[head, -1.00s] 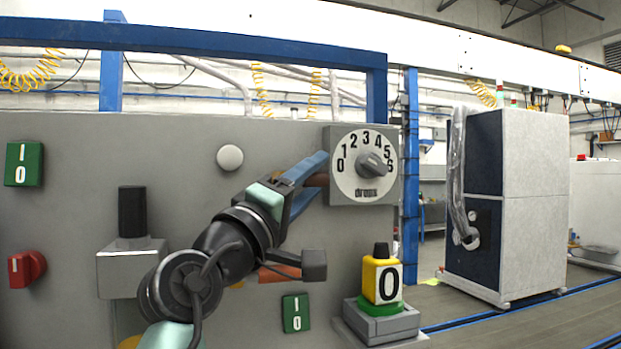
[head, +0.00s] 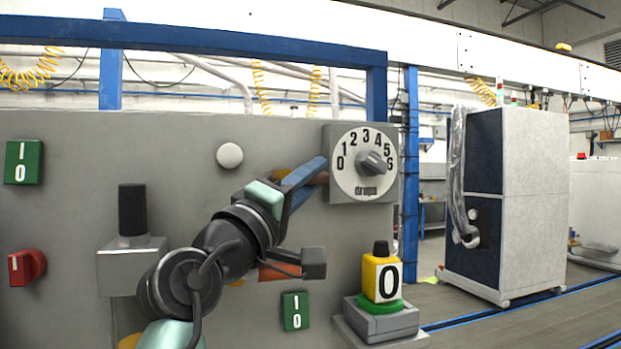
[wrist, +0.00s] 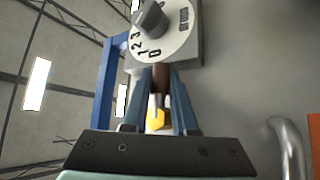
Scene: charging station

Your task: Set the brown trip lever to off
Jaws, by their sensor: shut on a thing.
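The brown trip lever (head: 320,179) shows as a short brown grip at my fingertips, just left of the dial box. In the wrist view the brown grip (wrist: 161,77) sits between the two blue fingers, with a grey shaft and a yellow base (wrist: 157,119) behind it. My gripper (head: 316,172) is shut on the lever, and its fingers (wrist: 161,82) lie on both sides of the grip. Most of the lever is hidden by the fingers in the head view. No on or off marking for it can be read.
The numbered dial (head: 363,165) is very close to my fingertips on the right. A yellow block marked 0 (head: 382,279) stands lower right. A green switch (head: 295,311), a red knob (head: 27,268), a white button (head: 229,155) and a black post (head: 132,210) are on the grey panel.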

